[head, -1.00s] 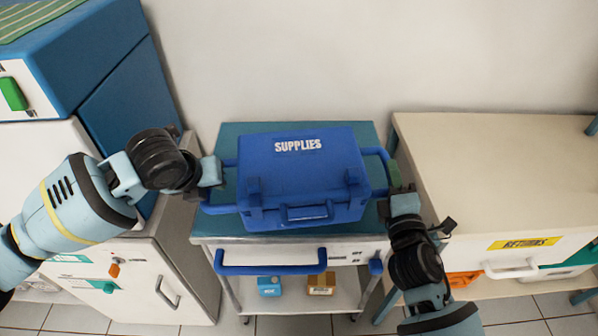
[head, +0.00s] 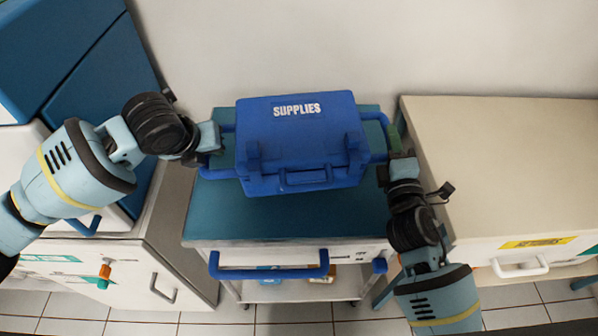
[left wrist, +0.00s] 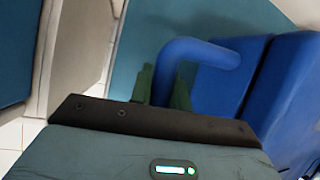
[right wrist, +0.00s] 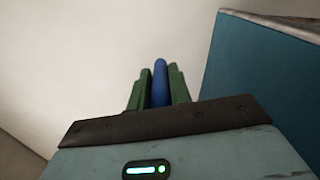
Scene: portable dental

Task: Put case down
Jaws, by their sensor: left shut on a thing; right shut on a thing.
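The blue supplies case (head: 295,135), lettered SUPPLIES on its lid, is upright and closed over the back part of the teal cart top (head: 285,218). My left gripper (head: 220,140) is shut on the case's left side handle; its green fingers straddle the blue bar in the left wrist view (left wrist: 163,85). My right gripper (head: 391,143) is shut on the right side handle, whose blue bar shows between the fingers in the right wrist view (right wrist: 159,88). The case's underside is hidden, so I cannot tell whether it touches the cart top.
The cart has a blue front handle (head: 268,271) and a lower shelf with small boxes. A cream counter (head: 500,165) with a yellow label stands close on the right. A grey cabinet (head: 165,250) stands on the left. A wall is behind. The cart top's front part is bare.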

